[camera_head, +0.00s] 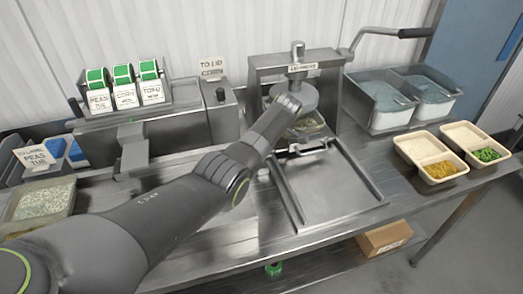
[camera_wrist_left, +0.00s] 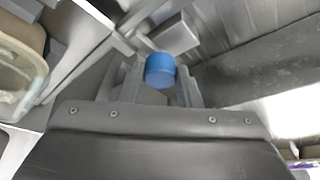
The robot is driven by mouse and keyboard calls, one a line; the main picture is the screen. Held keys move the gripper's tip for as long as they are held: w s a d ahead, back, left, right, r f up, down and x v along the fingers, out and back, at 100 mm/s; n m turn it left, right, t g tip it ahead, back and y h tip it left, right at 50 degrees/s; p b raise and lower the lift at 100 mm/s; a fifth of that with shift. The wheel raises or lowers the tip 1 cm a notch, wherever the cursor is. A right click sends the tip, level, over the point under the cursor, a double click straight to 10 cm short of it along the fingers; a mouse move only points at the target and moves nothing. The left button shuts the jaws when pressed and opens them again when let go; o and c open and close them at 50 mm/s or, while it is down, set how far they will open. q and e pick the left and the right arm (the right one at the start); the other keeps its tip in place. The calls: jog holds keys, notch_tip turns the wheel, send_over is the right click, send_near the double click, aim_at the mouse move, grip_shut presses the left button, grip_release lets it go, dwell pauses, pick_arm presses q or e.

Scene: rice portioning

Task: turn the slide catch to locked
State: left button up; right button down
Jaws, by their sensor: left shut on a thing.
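A blue round knob (camera_wrist_left: 160,70) shows in the left wrist view, and I take it to be the slide catch's knob. My left gripper (camera_wrist_left: 158,82) is shut on it, one grey finger on each side. In the head view my left arm reaches across to the lid press (camera_head: 298,68); its wrist hides the fingers and the knob. Whether the catch stands locked or unlocked cannot be told. My right gripper is not in view.
A tub (camera_head: 305,127) sits under the press. Two metal bins (camera_head: 385,105) stand right of it, with two filled portion trays (camera_head: 428,160) in front. Label rolls (camera_head: 122,75) stand at the back left. A cardboard box (camera_head: 385,238) lies on the lower shelf.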

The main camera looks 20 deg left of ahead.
pick_arm(q)
jog(key=o, duration=1)
jog(key=shift+c, duration=0.2)
jog(key=p+v, duration=0.1)
jog(key=v, duration=1.6)
jog(key=shift+r, duration=0.25)
